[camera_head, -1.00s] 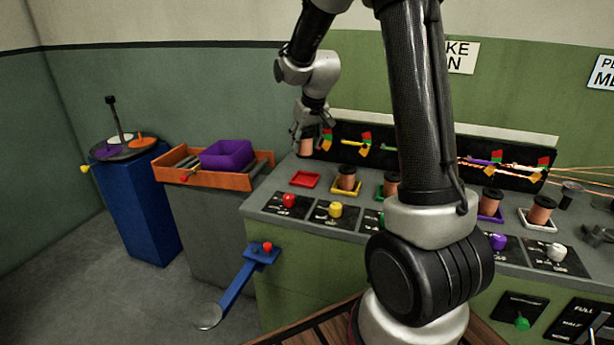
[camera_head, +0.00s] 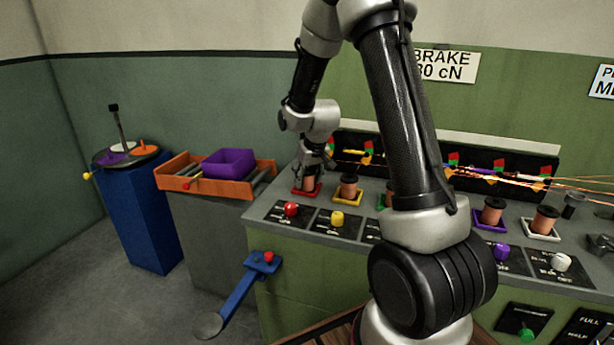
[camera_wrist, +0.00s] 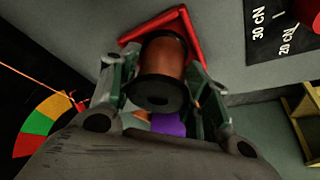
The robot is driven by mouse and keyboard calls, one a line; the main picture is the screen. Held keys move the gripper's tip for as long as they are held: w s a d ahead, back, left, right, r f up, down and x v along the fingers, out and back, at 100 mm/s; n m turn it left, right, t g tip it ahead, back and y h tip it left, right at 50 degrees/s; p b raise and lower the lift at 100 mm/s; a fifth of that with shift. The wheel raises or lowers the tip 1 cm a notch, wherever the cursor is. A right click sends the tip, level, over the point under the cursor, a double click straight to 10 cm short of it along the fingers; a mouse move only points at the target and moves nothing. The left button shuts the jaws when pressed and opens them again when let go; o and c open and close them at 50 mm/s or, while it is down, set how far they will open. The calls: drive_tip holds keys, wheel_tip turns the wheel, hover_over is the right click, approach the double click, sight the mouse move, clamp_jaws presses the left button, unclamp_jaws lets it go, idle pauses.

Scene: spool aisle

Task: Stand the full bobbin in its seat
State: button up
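The full bobbin (camera_head: 309,184), wound with copper-coloured wire and with dark end flanges, is at the red square seat (camera_head: 298,192) at the left end of the bench. It looks upright, with its lower end within the red rim; I cannot tell whether it touches the floor of the seat. In the wrist view the bobbin (camera_wrist: 164,58) lies between my fingers, with the red rim (camera_wrist: 188,32) around its far end. My gripper (camera_head: 313,163) is shut on the bobbin, a finger on either side, also seen in the wrist view (camera_wrist: 160,75).
A bobbin in the yellow seat (camera_head: 348,186) stands close on the right. Further bobbins stand in the purple seat (camera_head: 490,212) and the white seat (camera_head: 543,222). The red knob (camera_head: 291,209) is in front. An orange tray (camera_head: 210,187) with a purple bin (camera_head: 229,162) is left.

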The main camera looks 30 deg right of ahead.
drive_tip(key=o, duration=0.4)
drive_tip(key=shift+r, duration=0.25)
drive_tip(key=s+r, duration=1.6)
drive_tip(key=r, duration=0.3)
drive_tip(key=s+a+r, duration=0.1)
drive_tip(key=s, duration=1.7)
drive_tip(key=shift+s+a+r, duration=0.15)
drive_tip(key=shift+s+a, duration=0.05)
drive_tip(key=shift+s, duration=0.05)
